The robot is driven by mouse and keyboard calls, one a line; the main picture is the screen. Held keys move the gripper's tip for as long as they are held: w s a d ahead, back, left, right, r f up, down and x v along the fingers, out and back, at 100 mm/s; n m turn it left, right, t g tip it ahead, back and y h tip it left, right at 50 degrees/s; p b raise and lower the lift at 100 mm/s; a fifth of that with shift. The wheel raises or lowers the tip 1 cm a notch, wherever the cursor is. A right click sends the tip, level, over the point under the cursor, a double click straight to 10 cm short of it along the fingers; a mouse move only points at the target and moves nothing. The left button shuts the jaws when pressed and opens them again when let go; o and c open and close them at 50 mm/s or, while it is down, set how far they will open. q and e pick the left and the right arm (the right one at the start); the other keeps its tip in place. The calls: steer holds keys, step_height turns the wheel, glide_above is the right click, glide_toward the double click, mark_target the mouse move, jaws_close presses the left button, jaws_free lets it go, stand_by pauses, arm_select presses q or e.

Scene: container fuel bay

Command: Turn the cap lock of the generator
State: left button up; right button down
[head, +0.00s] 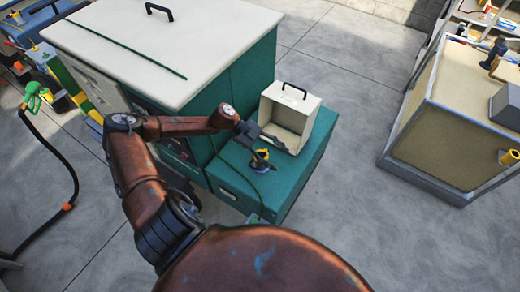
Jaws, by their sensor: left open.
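The generator (170,45) is a large teal housing with a cream top, at the upper left. A lower teal ledge (300,165) extends from its right side. My left gripper (268,139) is open, just above and behind the cap, in front of the cover. Whether it touches either is too small to tell. My right gripper is not in view.
A green fuel nozzle (34,96) with a black hose hangs at the left. A cream and grey cabinet (455,125) with items on top stands at the right. Concrete floor (345,70) lies clear between it and the generator.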

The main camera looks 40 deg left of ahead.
arm_select(q)
steer(key=d+m+g, duration=0.1)
steer(key=d+m, duration=0.1)
steer(key=m+g+y+p, duration=0.2)
steer(key=m+y, duration=0.6)
steer(key=y, duration=0.3)
glide_above(261, 154)
steer(key=shift+w+f, duration=0.1)
steer(key=shift+f, duration=0.5)
steer(key=shift+w+a+f, duration=0.1)
steer(key=shift+a, duration=0.15)
step_height(261, 154, down, 8)
steer(key=shift+r+p, duration=0.2)
steer(key=shift+p, duration=0.2)
steer(key=shift+c, duration=0.3)
steer(key=c, duration=1.1)
